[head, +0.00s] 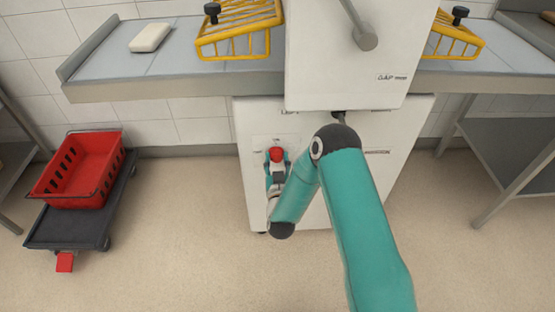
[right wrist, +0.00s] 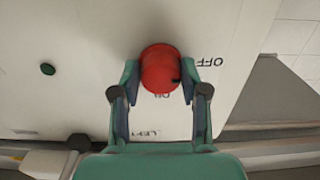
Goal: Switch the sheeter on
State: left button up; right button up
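The sheeter's red rotary knob (right wrist: 160,70) is on the white front panel, between the fingertips of my right gripper (right wrist: 159,78) in the right wrist view. The fingers are spread on either side of it, with a thin gap seeming to show at each side. A small dark mark shows on the knob's lower right. Upside-down "OFF" lettering is to its right, and partly covered lettering is just below it. In the head view the knob (head: 276,154) shows at my right gripper (head: 277,163), low on the sheeter (head: 345,60). My left gripper is not in view.
A dark green round button (right wrist: 48,69) is on the same panel. Yellow wire guards (head: 240,30) stand over the sheeter's grey table (head: 190,65), where a pale dough block (head: 150,37) lies. A red crate (head: 82,170) on a dark dolly (head: 75,230) stands at left.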

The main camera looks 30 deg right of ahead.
jog(key=c, duration=0.5)
jog(key=shift+d, duration=0.2)
jog(key=shift+a+f+m+b, duration=0.1)
jog(key=shift+m+b, duration=1)
jog(key=shift+b, duration=0.1)
jog(key=m+b, duration=1.4)
jog(key=b, duration=0.5)
jog(key=shift+f+m+b, duration=0.1)
jog(key=shift+m+b, duration=0.2)
jog(key=shift+b, duration=0.1)
jog(key=shift+r+m+b, duration=0.2)
jog(key=shift+m+b, duration=0.6)
jog(key=shift+b, duration=0.2)
jog(key=o, duration=1.1)
jog(key=shift+o, duration=0.2)
